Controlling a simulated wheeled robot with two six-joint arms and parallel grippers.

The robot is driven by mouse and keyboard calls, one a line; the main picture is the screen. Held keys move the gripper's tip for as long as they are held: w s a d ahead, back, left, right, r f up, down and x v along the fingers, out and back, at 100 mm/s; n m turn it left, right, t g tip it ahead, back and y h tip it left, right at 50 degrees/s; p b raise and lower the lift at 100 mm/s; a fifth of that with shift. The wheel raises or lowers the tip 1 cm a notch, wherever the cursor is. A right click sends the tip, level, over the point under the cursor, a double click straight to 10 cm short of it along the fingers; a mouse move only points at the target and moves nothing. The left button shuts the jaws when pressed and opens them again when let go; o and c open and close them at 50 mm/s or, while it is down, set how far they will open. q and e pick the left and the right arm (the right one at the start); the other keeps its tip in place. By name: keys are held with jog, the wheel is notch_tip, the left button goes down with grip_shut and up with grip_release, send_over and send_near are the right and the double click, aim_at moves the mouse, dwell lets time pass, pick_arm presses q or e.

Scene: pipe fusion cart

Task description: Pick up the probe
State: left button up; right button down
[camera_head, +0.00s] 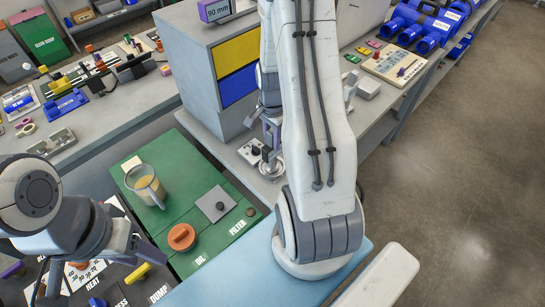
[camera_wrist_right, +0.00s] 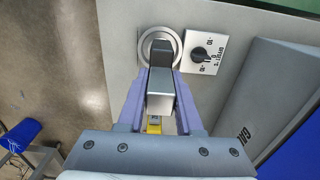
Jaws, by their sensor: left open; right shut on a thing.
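The probe, a grey block-like body with a dark upper part (camera_wrist_right: 160,95), sits between the purple fingers of my right gripper (camera_wrist_right: 160,92) in the right wrist view. The gripper is shut on it. The dark end of the probe overlaps a round silver ring (camera_wrist_right: 146,43); I cannot tell whether it touches the ring. In the head view my right gripper (camera_head: 270,135) points down beside the grey cabinet, above the ring (camera_head: 271,168), and the probe is mostly hidden. My left gripper (camera_head: 146,248) is over the dark panel at the lower left, open, its fingers only partly visible.
A dial plate (camera_wrist_right: 206,53) lies beside the ring. The grey cabinet (camera_head: 190,60) has yellow and blue panels. A green tray (camera_head: 150,205) holds a beaker (camera_head: 147,186) and an orange knob (camera_head: 181,237). Blue pipe fittings (camera_head: 425,25) stand on the back bench; floor at right is clear.

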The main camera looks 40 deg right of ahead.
dwell(0.3)
jog(key=shift+w+r, duration=0.1)
jog(key=shift+r, duration=0.4)
jog(key=r, duration=0.1)
jog(key=r+b, duration=0.1)
jog(key=s+r+b, duration=0.1)
jog(key=shift+s+d+r, duration=0.1)
jog(key=shift+d+r, duration=0.2)
jog(key=shift+d, duration=0.05)
jog(key=s+d+r+b, duration=0.2)
jog(key=s+d+r, duration=0.2)
jog(key=s, duration=0.5)
notch_tip(320, 180, up, 2)
jog(key=shift+s+r, duration=0.2)
jog(key=shift+s, duration=0.1)
jog(key=shift+d, duration=0.1)
